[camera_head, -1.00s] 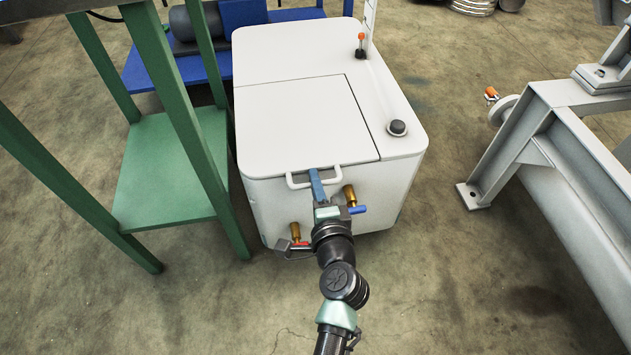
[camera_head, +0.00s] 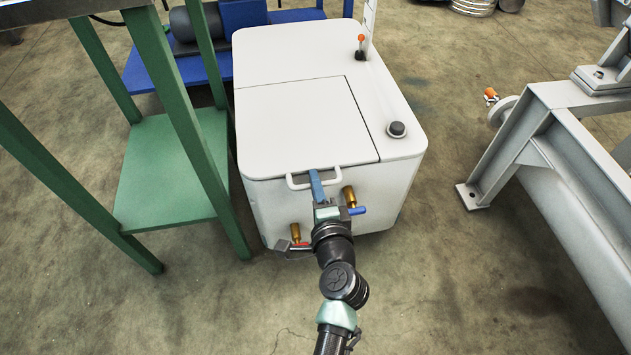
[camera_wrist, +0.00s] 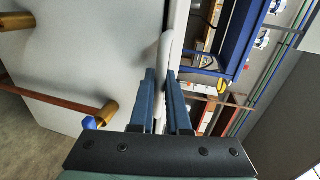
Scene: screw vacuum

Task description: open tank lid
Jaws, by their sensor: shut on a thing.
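The white tank (camera_head: 330,205) stands in the middle of the head view. Its lid (camera_head: 305,125) lies flat and level with the top, with a thin seam around it. A white handle (camera_head: 345,176) sticks out from the lid's front edge. My gripper (camera_head: 316,178) reaches the handle from the front, and its blue fingers are around the bar near its middle. In the wrist view my gripper (camera_wrist: 163,82) is shut on the handle (camera_wrist: 164,60), which runs between the two fingers.
Two brass valves, one with a blue lever (camera_head: 356,211) and one with a red lever (camera_head: 299,245), sit on the tank front close to my gripper. A green frame (camera_head: 170,170) stands close on the left. A grey steel frame (camera_head: 545,120) stands right, with clear floor between.

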